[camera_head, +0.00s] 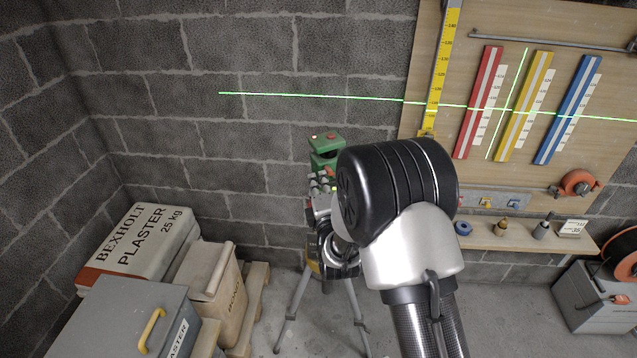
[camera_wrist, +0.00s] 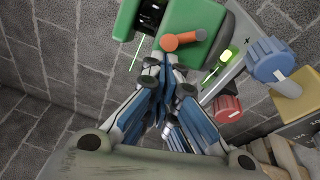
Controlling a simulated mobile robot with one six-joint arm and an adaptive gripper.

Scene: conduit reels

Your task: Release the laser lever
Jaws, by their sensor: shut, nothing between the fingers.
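The green laser (camera_head: 326,146) stands on a tripod (camera_head: 290,318) in the middle of the head view, partly hidden by my arm. In the wrist view the green laser body (camera_wrist: 200,22) fills the top, with an orange lever (camera_wrist: 183,41) on its near face. My gripper (camera_wrist: 163,66) is shut and empty, its fingertips just below and left of the lever. I cannot tell whether they touch it. My gripper also shows in the head view (camera_head: 322,185), close below the laser. A red knob (camera_wrist: 228,108) and a blue knob (camera_wrist: 271,60) are to the right.
A green line crosses the block wall (camera_head: 250,150) and the pegboard; a short steep one marks the pegboard (camera_head: 420,55). A plaster bag (camera_head: 140,240) and boxes stand at left. A shelf (camera_head: 520,243) with small items is at right. Floor is clear right of the tripod.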

